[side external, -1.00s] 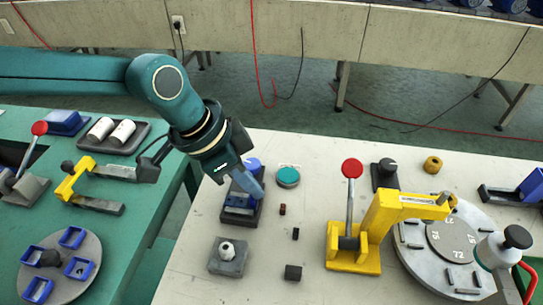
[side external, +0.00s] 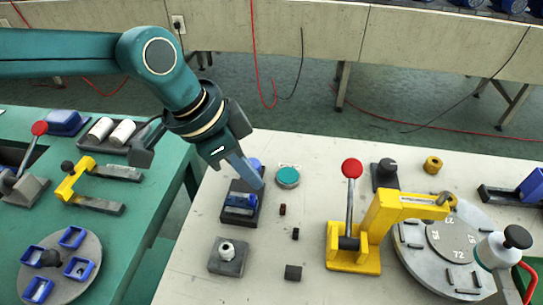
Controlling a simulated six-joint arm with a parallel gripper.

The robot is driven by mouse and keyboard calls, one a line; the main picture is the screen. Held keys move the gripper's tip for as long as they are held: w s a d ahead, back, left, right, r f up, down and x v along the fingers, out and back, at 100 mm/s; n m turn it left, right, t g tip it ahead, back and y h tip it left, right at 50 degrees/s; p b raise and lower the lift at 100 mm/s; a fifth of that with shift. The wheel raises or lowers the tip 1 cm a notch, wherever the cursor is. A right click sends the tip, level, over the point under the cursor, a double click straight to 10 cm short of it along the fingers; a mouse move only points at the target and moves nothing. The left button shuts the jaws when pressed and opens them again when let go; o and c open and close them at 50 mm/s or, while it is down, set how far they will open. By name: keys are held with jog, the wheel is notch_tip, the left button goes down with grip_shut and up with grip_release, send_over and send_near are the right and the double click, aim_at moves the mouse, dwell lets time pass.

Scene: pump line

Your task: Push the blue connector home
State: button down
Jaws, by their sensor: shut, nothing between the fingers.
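The blue connector (side external: 240,202) sits in a dark block-shaped holder (side external: 229,218) on the pale table. I cannot tell from this view how deep it is seated. My gripper (side external: 258,183) points down and to the right, with its fingers shut and empty. The fingertips are just above and behind the connector, at the far right end of the holder. I cannot tell whether they touch the holder.
A teal-topped round part (side external: 288,177) stands close right of my gripper, and a round blue thing (side external: 254,163) is partly hidden behind it. A grey block with a white knob (side external: 227,256) lies in front. A yellow lever press (side external: 362,237) stands to the right.

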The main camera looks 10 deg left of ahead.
aim_at(251, 196)
jog(key=shift+r, duration=2.15)
jog(key=w+a+r+n+t, duration=0.2)
jog(key=a+r, duration=0.5)
jog(key=r, duration=0.2)
jog(key=s+a+r+n+t+y, duration=0.1)
jog(key=s+a+r+n+t, duration=0.3)
jog(key=a, duration=0.7)
jog(key=s+a+f+n+g+y, duration=0.1)
jog(key=s+a+f+n, duration=0.2)
jog(key=s, duration=0.4)
jog(key=s+a+f+n+g+y, duration=0.1)
jog(key=s+a+f+n+y, duration=0.1)
jog(key=s+a+f, duration=0.4)
jog(key=shift+s+a+f+n+g, duration=0.3)
jog(key=shift+s+n+g, duration=0.15)
jog(key=shift+s, duration=0.35)
